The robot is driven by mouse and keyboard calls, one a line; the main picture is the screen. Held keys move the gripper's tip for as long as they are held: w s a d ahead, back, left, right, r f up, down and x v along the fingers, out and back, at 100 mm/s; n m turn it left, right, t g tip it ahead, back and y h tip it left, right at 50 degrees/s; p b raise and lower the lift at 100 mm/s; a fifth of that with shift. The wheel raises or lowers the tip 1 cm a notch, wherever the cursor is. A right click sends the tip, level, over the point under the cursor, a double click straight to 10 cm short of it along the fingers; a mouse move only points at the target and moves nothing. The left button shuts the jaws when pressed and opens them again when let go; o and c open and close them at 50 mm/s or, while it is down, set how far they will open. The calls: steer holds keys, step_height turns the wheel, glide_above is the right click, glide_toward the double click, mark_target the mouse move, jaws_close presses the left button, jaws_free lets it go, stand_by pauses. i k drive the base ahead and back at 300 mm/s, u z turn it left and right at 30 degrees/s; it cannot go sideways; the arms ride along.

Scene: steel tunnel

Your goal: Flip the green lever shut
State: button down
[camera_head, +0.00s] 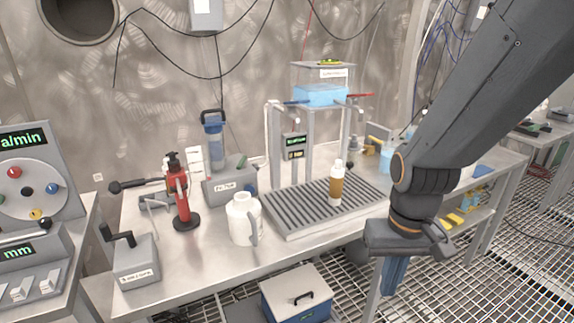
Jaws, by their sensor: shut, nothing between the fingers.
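A small green handle (242,162) sticks up from the grey filter unit (230,186) at the middle of the bench. It is the clearest green lever-like part that I see, but its exact position is too small to read. The filter unit carries a clear blue cylinder (214,140) with a black top. My gripper (390,290) hangs at the right, in front of the bench's front edge, pointing down. It is shut and empty, well apart from the green handle.
A brown bottle (336,186) stands on the slatted drain tray (285,222). A blue tank (320,95) with red and blue taps stands behind. A cooler (297,295) is below.

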mark_target(243, 161)
steer(key=z, duration=0.8)
steer(key=k, duration=1.1)
steer(key=z, duration=0.75)
steer(key=i, duration=1.4)
steer(key=u, duration=1.05)
steer(key=i, duration=0.75)
steer(key=u, duration=1.3)
steer(key=i, duration=0.25)
steer(key=u, duration=0.15)
